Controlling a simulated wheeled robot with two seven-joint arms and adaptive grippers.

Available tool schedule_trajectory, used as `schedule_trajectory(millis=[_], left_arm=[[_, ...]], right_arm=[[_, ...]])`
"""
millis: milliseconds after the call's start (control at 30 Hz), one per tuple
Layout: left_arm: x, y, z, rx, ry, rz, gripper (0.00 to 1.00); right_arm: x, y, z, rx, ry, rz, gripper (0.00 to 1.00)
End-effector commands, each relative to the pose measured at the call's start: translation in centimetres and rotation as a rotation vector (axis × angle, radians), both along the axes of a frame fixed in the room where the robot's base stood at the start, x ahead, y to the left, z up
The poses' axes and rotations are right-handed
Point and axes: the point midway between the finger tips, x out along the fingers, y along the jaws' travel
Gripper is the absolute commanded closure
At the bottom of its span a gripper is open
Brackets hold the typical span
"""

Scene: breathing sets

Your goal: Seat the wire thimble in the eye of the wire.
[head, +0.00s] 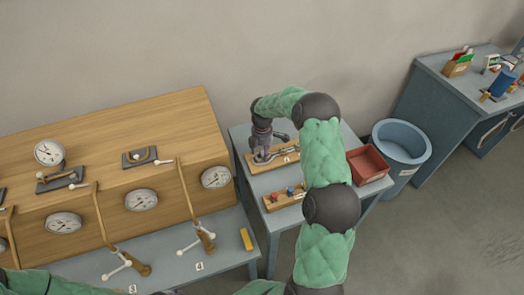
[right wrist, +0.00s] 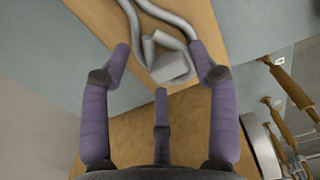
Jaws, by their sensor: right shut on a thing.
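My right gripper (head: 263,156) reaches down over a wooden board (head: 269,166) on the small grey table. Two strands of the grey wire (right wrist: 180,21) run down the board and spread on either side of the thimble as the eye. My left gripper is not in view.
A second small wooden board (head: 284,199) with red and blue pieces lies in front. A red bin (head: 368,164) stands at the table's right, beside a blue bucket (head: 402,143). A wooden cabinet with gauges (head: 142,200) and levers stands at the left.

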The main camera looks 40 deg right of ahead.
Motion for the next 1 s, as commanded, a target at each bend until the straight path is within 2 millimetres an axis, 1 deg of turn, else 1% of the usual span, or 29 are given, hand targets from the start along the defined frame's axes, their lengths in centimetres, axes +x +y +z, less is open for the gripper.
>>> schedule_trajectory(millis=[567,1000], left_arm=[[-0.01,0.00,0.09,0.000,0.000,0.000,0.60],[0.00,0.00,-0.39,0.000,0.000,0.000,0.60]], right_arm=[[0.01,-0.01,-0.03,0.000,0.000,0.000,0.79],[0.00,-0.01,-0.90,0.000,0.000,0.000,0.79]])
